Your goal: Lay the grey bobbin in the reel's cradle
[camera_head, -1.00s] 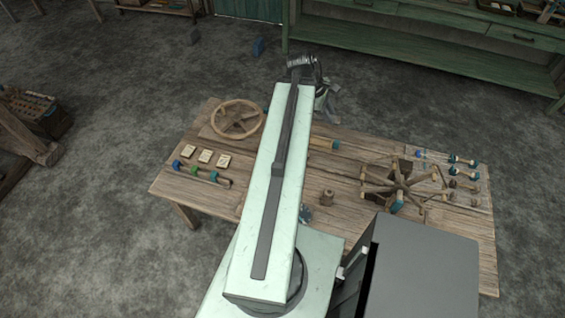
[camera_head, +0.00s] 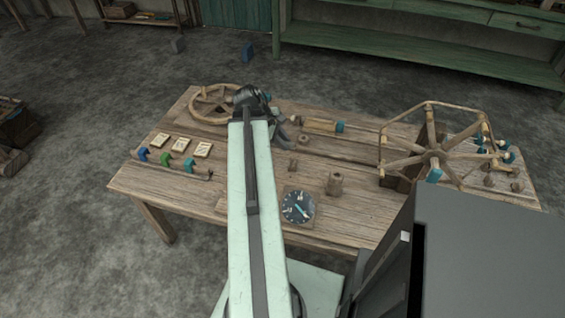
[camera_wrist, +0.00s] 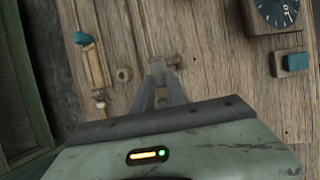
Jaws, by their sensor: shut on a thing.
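My gripper (camera_wrist: 158,82) is over the table, with its fingertips shut on a small greyish piece (camera_wrist: 157,68). I take it for the grey bobbin, but most of it is hidden between the fingers. In the head view my gripper (camera_head: 284,138) shows only partly, past the end of my arm. The reel (camera_head: 432,154), a spoked wooden frame, stands on the right part of the table, well apart from my gripper. Its cradle cannot be made out clearly, and the reel is outside the wrist view.
On the wooden table (camera_head: 240,182) lie a wooden roller with a teal end (camera_head: 320,126), a small ring (camera_head: 303,140), a dark dial (camera_head: 298,207) and a wooden pot (camera_head: 335,184). A wheel (camera_head: 214,103) and bobbin rack (camera_head: 176,163) are left. Several bobbins lie beyond the reel.

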